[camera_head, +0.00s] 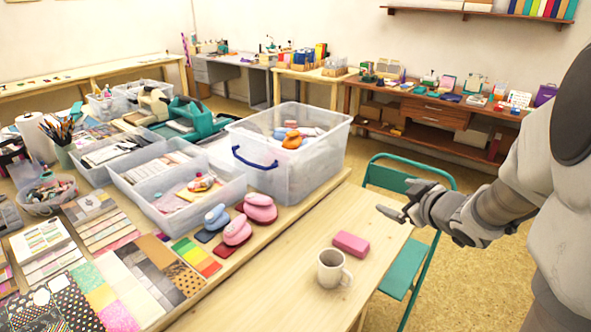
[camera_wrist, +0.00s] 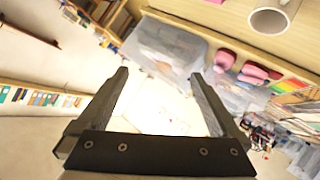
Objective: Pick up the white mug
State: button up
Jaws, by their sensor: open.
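The white mug (camera_head: 331,268) stands upright on the light wooden table, near its front edge, with its handle to the right. It also shows in the wrist view (camera_wrist: 270,20), at the top right and partly cut off by the frame. My gripper (camera_head: 384,210) is up and to the right of the mug in the head view, above the table's right edge. In the wrist view my gripper (camera_wrist: 158,80) has its two fingers wide apart with nothing between them. The mug is clear of the fingers.
A pink block (camera_head: 350,244) lies just behind the mug. Pink and blue stampers (camera_head: 237,231) and a large clear bin (camera_head: 290,165) stand to the left and behind. A green folding chair (camera_head: 397,272) is at the table's right edge. Bare table surrounds the mug's left and front.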

jog(key=s+f+g+y+b, duration=0.15)
jog(key=s+f+y, duration=0.25)
jog(key=f, duration=0.6)
jog(key=g+y+b, duration=0.1)
jog(key=y+b, duration=0.3)
jog(key=b, duration=0.1)
send_near(322, 258)
jog(key=shift+w+a+r+n, duration=0.2)
jog(key=shift+w+a+n, duration=0.1)
jog(key=shift+w+a, duration=0.15)
jog(key=shift+w+a+f, duration=0.25)
jog(key=shift+a+f, duration=0.05)
jog(key=shift+f, duration=0.1)
jog(key=b+x, duration=0.2)
jog(key=x, duration=0.2)
jog(key=shift+f, duration=0.2)
jog(key=shift+r, duration=0.1)
jog(key=c, duration=1.4)
jog(key=shift+c, duration=0.2)
